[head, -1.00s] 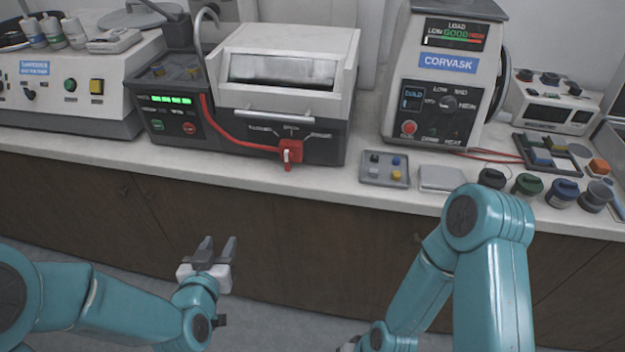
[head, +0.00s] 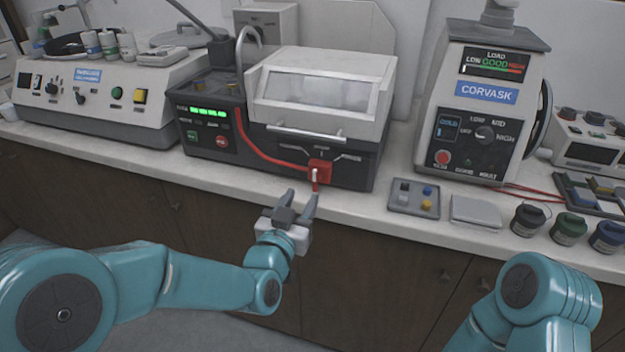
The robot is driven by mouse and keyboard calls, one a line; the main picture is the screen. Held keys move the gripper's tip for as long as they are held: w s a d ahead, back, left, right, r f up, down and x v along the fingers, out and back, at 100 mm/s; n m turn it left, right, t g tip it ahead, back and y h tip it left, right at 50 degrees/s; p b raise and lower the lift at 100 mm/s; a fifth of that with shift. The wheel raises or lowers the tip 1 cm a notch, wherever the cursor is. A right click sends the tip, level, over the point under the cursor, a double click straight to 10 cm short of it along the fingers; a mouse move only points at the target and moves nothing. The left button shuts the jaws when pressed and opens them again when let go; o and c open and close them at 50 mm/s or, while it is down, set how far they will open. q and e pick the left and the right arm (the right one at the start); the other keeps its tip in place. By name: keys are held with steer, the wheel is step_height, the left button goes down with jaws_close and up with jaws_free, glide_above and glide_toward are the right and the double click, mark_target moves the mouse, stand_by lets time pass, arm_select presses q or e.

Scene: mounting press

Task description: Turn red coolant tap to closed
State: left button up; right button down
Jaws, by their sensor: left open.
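The red coolant tap (head: 319,173) sits low on the front of the grey and white machine (head: 330,131) in the middle of the counter. A red hose runs to it from the control panel on the left. Its short handle points down, and labels are spread in an arc around it, too small to read surely. My left gripper (head: 298,205) is open and empty, just below and left of the tap, in front of the counter edge, apart from the tap. My right arm shows at the lower right, but its gripper is out of view.
A small tray with coloured pieces (head: 414,211) and a flat grey box (head: 474,212) lie right of the tap. The Corvask press (head: 487,128) and several dark jars (head: 529,220) stand further right. The counter's front edge (head: 365,216) runs below the tap.

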mark_target(314, 177)
arm_select(q)
steer(key=x, duration=0.7)
steer(key=shift+p, duration=0.35)
steer(key=shift+d, duration=0.1)
jaws_close()
